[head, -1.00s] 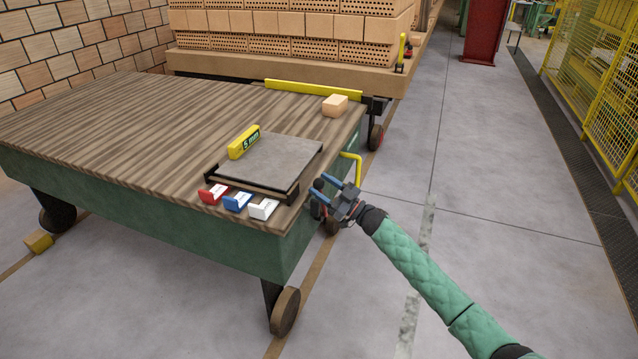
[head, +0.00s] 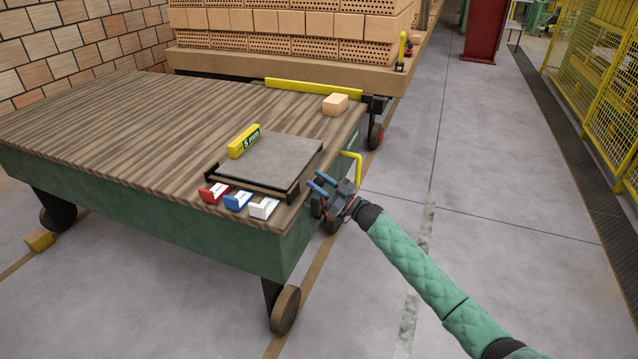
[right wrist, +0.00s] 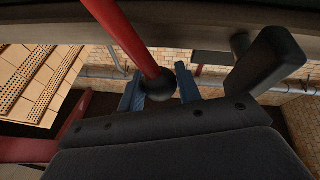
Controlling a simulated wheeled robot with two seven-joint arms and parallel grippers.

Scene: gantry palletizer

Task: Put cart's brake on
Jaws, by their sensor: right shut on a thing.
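The cart (head: 110,125) has a ribbed wooden top, green sides and dark wheels. My right gripper (head: 320,184) is at its right side, just below the top edge. In the right wrist view, a red lever (right wrist: 125,35) ends in a black ball knob (right wrist: 160,84). The blue fingers of my right gripper (right wrist: 160,90) are on either side of the knob, shut on it. In the head view the lever and knob are mostly hidden behind the gripper. My left gripper is not in view.
A yellow bent handle (head: 355,165) stands close beyond my right gripper. On the cart lie a grey plate (head: 270,160), a yellow block (head: 244,141), red, blue and white blocks, and a tan brick (head: 335,105). Clear floor (head: 480,190) lies to the right, before a yellow fence (head: 600,100).

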